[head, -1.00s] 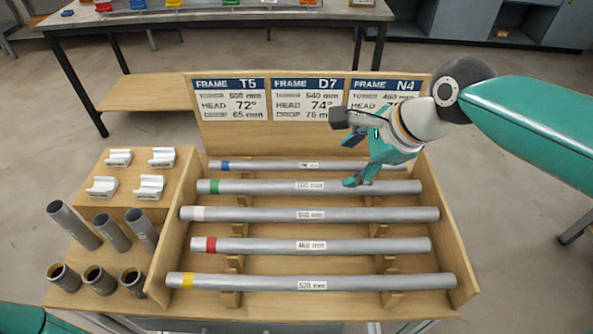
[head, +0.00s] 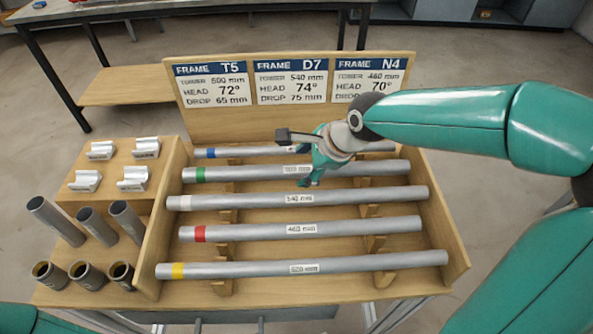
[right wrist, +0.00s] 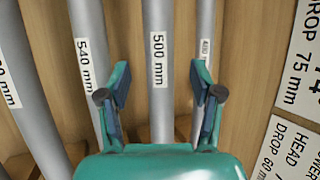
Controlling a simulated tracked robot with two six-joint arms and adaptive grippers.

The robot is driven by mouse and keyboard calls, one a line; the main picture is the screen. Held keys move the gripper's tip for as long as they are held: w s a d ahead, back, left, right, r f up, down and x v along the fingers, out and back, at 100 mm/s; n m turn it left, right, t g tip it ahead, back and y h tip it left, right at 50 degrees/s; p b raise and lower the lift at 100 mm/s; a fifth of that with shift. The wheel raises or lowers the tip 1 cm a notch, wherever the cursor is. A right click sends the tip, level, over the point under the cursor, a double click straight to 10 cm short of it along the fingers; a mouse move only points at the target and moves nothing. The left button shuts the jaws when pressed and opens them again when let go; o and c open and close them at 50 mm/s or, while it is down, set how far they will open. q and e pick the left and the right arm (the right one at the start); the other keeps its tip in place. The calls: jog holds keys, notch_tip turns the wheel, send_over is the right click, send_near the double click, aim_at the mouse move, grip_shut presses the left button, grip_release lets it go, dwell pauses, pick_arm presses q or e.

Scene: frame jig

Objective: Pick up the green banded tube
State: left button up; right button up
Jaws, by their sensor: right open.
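The green banded tube (head: 240,173) is a grey tube with a green band near its left end, lying in the wooden rack second from the back. In the right wrist view the tube labelled 500 mm (right wrist: 158,110) runs between the two fingers of my right gripper (right wrist: 160,76). In the head view my right gripper (head: 309,180) is over the middle of the green banded tube, hiding part of it and of the blue banded tube behind. It is open and empty; whether the fingertips reach down beside the tube is unclear. My left gripper is out of view.
The blue banded tube (head: 240,152) lies close behind, the white banded 540 mm tube (head: 240,201) in front. Red (head: 250,232) and yellow (head: 240,270) banded tubes lie nearer. A sign board (head: 290,122) stands behind the rack. Short dark tubes and grey brackets (head: 134,178) are at left.

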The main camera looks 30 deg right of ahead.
aim_at(300, 167)
jog(key=x, duration=0.3)
jog(key=shift+f, duration=0.2)
jog(key=shift+c, duration=0.2)
jog(key=shift+w+r, duration=0.1)
jog(key=shift+w, duration=0.05)
grip_shut()
